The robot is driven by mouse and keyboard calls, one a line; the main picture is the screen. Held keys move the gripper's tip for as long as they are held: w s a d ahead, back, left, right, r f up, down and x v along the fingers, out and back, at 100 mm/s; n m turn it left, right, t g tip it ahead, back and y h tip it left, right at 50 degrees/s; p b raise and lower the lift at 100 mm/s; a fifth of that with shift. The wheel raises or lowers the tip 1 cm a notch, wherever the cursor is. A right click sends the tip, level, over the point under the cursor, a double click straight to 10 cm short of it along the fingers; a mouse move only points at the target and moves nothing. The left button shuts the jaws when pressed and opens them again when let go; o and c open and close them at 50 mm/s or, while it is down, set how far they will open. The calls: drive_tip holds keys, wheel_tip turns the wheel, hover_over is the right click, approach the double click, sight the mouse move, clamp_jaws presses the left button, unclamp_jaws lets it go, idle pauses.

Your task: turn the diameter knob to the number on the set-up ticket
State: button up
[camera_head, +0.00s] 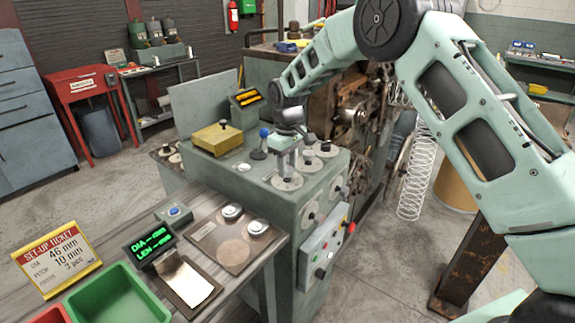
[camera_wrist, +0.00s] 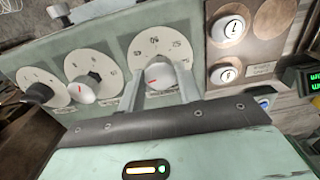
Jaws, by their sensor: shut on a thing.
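The set-up ticket (camera_head: 58,260) stands at the lower left and reads DIA 46 mm, pitch 10 mm, 3 pcs. My gripper (camera_head: 287,171) is over the nearest dial on top of the green machine. In the wrist view my gripper (camera_wrist: 163,88) has its two fingers on either side of a white knob (camera_wrist: 158,75) with a red pointer mark, shut on it. Its round dial plate (camera_wrist: 138,56) carries numbers, partly hidden by the fingers and too small to read surely. I cannot read a name for this knob.
Another white knob (camera_wrist: 83,90) and a black knob (camera_wrist: 38,93) sit on neighbouring dials, close to my fingers. A display (camera_head: 150,245) shows DIA and LEN with dashes.

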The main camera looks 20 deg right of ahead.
sight(288, 168)
drive_tip(key=o, duration=1)
wheel_tip(288, 168, up, 18)
drive_tip(key=b, duration=0.3)
drive_tip(key=shift+f, duration=0.25)
drive_tip(key=shift+s, duration=0.1)
